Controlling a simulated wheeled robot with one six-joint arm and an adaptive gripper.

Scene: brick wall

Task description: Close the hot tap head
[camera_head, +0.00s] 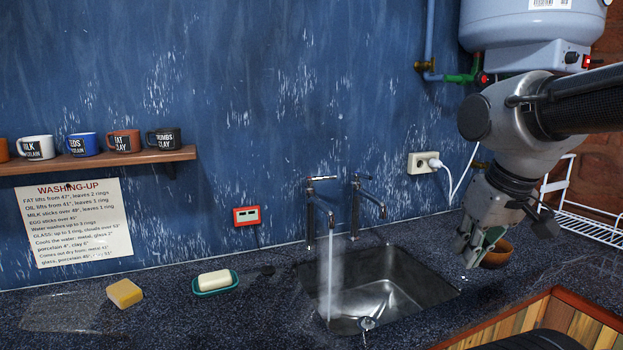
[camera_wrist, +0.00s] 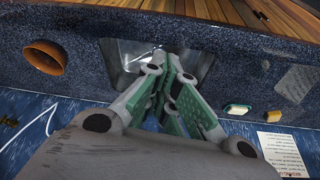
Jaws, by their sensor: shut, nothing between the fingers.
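Two metal taps stand behind the sink (camera_head: 400,270). The left tap (camera_head: 311,215) has a lever head (camera_head: 322,178) on top, and water (camera_head: 330,265) runs from its spout into the basin with a pale haze around it. The right tap (camera_head: 355,208) has a similar head and no water shows under it. I cannot clearly read a hot or cold mark on either. My gripper (camera_head: 468,252) is shut and empty, pointing down to the right of the sink, apart from both taps. The wrist view shows its green-padded fingers (camera_wrist: 174,62) together, partly hiding the sink (camera_wrist: 130,52).
A brown bowl (camera_head: 497,254) stands just behind my gripper, with a white rack (camera_head: 575,215) to the right. A soap dish (camera_head: 215,288) and yellow sponge (camera_head: 124,293) lie left of the sink. A socket (camera_head: 423,162) and boiler (camera_head: 525,30) are on the wall.

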